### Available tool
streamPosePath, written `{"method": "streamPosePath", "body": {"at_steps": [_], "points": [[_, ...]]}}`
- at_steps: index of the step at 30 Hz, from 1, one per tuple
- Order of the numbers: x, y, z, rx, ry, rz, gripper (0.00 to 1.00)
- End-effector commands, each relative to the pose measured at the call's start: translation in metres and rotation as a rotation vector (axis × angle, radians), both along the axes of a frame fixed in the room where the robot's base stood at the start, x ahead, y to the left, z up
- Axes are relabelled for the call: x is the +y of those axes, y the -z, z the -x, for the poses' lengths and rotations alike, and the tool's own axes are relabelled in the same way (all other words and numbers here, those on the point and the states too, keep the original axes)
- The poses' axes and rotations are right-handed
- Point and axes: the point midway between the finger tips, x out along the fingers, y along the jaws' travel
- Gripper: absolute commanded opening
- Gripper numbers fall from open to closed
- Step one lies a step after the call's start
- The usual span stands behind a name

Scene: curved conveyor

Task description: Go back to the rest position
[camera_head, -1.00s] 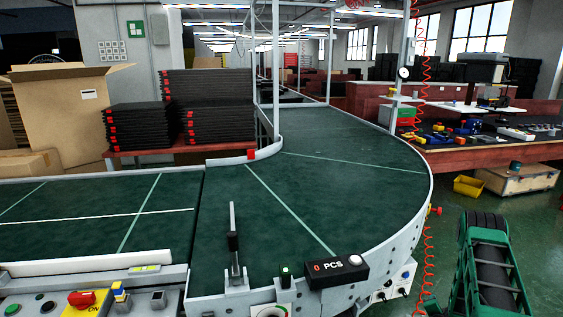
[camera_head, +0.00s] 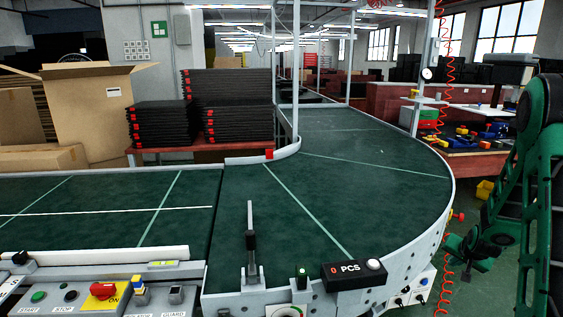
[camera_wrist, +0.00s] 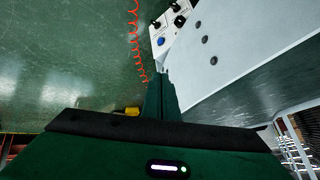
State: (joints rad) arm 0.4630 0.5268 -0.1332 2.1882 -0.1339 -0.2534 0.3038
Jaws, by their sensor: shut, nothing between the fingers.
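My gripper (camera_head: 460,247) shows at the lower right of the head view, beside the right side of the curved conveyor (camera_head: 350,185) and apart from it. In the wrist view, the two dark green fingers of my gripper (camera_wrist: 163,80) meet, with nothing between them. Behind them are the green floor and the pale side panel of the conveyor (camera_wrist: 240,50). The conveyor's green belt is empty in the head view.
A counter box reading 0 PCS (camera_head: 355,274) and a control panel (camera_head: 90,298) line the near edge. Stacked black trays (camera_head: 240,105) and cardboard boxes (camera_head: 95,110) stand behind. A red coiled hose (camera_head: 447,100) hangs at the right. A yellow bin (camera_head: 485,189) stands on the floor.

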Motion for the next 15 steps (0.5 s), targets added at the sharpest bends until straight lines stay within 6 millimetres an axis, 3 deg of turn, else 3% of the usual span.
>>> {"method": "streamPosePath", "body": {"at_steps": [1,6,15], "points": [[0.008,-0.017,0.009,0.023,-0.014,0.004,0.00],[0.032,-0.058,0.051,0.134,-0.054,0.005,0.00],[0.082,-0.118,0.142,0.314,-0.118,-0.025,0.00]]}}
